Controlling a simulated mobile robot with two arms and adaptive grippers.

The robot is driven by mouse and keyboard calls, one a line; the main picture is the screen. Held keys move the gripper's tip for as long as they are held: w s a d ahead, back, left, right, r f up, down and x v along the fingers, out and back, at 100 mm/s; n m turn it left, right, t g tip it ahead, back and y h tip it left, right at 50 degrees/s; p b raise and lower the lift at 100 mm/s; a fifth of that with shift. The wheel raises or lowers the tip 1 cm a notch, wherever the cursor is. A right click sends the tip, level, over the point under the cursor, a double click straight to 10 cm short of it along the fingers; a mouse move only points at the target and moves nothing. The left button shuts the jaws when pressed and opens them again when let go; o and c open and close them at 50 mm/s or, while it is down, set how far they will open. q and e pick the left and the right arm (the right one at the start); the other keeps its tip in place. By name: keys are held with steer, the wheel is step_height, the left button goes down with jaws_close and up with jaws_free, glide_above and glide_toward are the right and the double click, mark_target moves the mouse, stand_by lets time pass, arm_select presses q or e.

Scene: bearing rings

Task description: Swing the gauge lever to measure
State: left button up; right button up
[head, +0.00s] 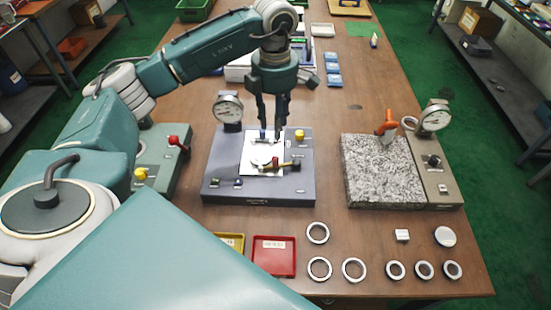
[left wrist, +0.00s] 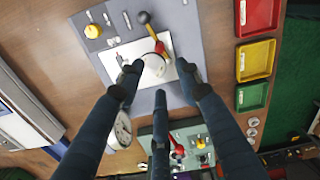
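The grey gauge fixture (head: 225,168) stands mid-table with a white plate (head: 249,153) on its top and a dial gauge (head: 228,108) at its back left. Its lever (head: 280,165) has a red part, a yellow shaft and a black ball end. The lever (left wrist: 152,31) also shows in the left wrist view, beside a round whitish part (left wrist: 153,66) on the plate. My left gripper (head: 268,133) points down just above the plate, behind the lever. In the left wrist view its fingers (left wrist: 157,88) are spread, with nothing seen between them. My right gripper is out of view.
A granite block (head: 383,170) with a dial gauge (head: 434,117) stands at right. Another fixture (head: 160,160) with a red knob stands at left, partly behind my arm. Several rings (head: 318,233) and a red tray (head: 274,256) lie in front. A yellow knob (head: 299,135) rises near my gripper.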

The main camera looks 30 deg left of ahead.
mark_target(275, 157)
arm_select(q)
step_height(275, 157, down, 4)
steer(key=b, duration=0.2)
steer(key=shift+w+f+b, duration=0.1)
steer(key=shift+f+b, duration=0.15)
steer(key=shift+b, duration=0.05)
step_height(275, 157, down, 4)
steer(key=shift+r+p, duration=0.2)
steer(key=shift+p, duration=0.45)
step_height(275, 157, down, 6)
steer(key=shift+r+p, duration=0.25)
steer(key=shift+p, duration=0.4)
steer(key=shift+f, duration=0.45)
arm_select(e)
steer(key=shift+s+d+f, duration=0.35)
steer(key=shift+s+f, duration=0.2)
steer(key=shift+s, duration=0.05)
arm_select(q)
jaws_close()
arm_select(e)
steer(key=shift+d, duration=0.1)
